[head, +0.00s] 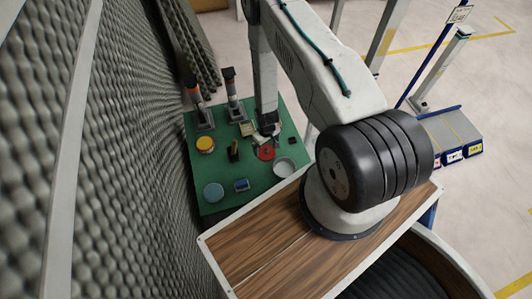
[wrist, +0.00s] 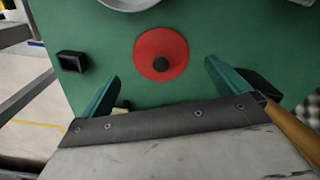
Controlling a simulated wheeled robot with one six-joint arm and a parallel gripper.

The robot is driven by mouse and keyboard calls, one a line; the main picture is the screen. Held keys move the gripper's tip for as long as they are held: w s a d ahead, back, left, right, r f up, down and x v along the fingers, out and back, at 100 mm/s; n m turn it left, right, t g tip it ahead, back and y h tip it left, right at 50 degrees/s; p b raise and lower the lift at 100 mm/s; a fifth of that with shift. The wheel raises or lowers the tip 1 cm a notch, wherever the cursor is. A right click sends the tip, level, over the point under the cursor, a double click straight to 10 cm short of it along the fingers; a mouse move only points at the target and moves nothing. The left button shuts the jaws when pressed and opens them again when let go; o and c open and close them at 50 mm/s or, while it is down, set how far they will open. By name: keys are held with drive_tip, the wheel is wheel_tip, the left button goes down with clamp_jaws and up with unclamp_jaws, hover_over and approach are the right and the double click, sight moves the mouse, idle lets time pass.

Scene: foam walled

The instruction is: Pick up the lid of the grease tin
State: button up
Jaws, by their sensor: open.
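A round red lid with a black knob lies on the green table top, in the middle of the wrist view (wrist: 150,45) and just below my gripper in the head view (head: 265,154). I take it for the grease tin's lid. An open pale grey round tin (head: 285,167) stands beside it; its rim also shows at the top edge of the wrist view (wrist: 130,4). My gripper (wrist: 162,72) is open and empty, with its green fingers apart on either side of the knob's line. It shows from above in the head view (head: 267,132). I cannot tell its height over the lid.
The green table (head: 192,165) also holds an orange-topped tin (head: 205,144), a blue-grey round (head: 213,192), a small blue box (head: 241,185), a dark upright block (head: 233,151) and a small black box (head: 292,141). Two posts (head: 232,85) stand behind. A foam wall (head: 130,150) rises on the left.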

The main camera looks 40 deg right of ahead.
sight(266, 150)
wheel_tip(266, 150, down, 5)
drive_tip(key=shift+w+r, duration=0.15)
drive_tip(key=shift+r, duration=0.05)
drive_tip(key=c, duration=1)
drive_tip(key=shift+o, duration=0.2)
drive_tip(key=shift+r, duration=0.2)
